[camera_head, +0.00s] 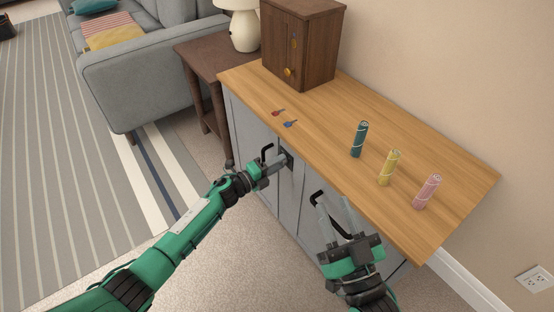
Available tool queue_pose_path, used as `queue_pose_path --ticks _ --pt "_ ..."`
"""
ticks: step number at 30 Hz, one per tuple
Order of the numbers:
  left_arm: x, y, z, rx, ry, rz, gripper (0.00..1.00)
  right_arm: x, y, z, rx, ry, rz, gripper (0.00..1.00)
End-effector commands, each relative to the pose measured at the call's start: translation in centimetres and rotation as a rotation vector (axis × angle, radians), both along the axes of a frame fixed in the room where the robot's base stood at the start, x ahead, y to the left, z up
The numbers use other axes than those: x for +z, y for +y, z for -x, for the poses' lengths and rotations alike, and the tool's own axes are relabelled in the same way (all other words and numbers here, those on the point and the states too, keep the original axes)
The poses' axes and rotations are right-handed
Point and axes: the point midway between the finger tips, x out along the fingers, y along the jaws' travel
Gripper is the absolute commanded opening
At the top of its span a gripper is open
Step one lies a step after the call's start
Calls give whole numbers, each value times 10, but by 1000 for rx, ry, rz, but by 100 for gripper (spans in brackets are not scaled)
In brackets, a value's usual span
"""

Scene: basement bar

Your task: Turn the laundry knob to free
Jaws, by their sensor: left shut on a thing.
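A dark knob-like fitting (287,157) sits on the grey cabinet front, just under the wooden top. My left gripper (275,164) reaches it from the left and is shut on it; the fingers hide part of it. No label or pointer on it can be read, so its setting cannot be told. My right gripper (334,208) is open in front of the cabinet, near a black door handle (318,198). I see nothing between its fingers.
Another black handle (266,151) is beside my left gripper.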

Motion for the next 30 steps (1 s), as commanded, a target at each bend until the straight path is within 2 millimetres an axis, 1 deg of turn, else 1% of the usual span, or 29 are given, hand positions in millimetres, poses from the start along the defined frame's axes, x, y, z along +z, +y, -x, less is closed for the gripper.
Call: queue_pose_path --ticks 1,6,12,16,21,30 --pt "2 1 -1 2 33 22 8 -10 4 2 12 66 15 36" --pt "1 1 0 2 136 97 8 -48 15 10 49 263 63 36" --pt "1 1 0 2 224 160 8 -81 23 24 83 425 102 36" --pt "0 1 0 2 259 187 8 -93 25 31 97 489 118 36" --pt "-1 1 0 2 284 204 8 -103 27 36 107 534 129 36" --pt "-1 1 0 2 291 209 8 -105 28 37 110 546 132 36"
